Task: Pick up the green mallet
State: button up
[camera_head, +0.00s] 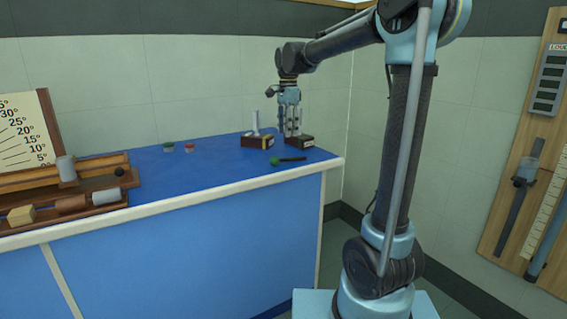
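The green mallet (275,161) lies on the blue bench top near its right front corner. Its head is green, and its dark handle (293,159) points right. My gripper (289,125) hangs pointing down above the back right part of the bench, behind the mallet in the picture and apart from it. The fingers are small and overlap with pieces near a dark block, so their opening is unclear. I see nothing held in them.
Two dark blocks (257,141) (299,142) stand close behind the mallet, the left one with a pale upright. Small green (169,147) and red (189,147) items lie farther left. Wooden racks (75,178) fill the left end. The bench (225,168) is clear left of the mallet.

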aim_at(289, 158)
notch_tip(289, 158, down, 11)
jog(key=shift+s+f, duration=0.1)
dwell(0.6)
grip_shut()
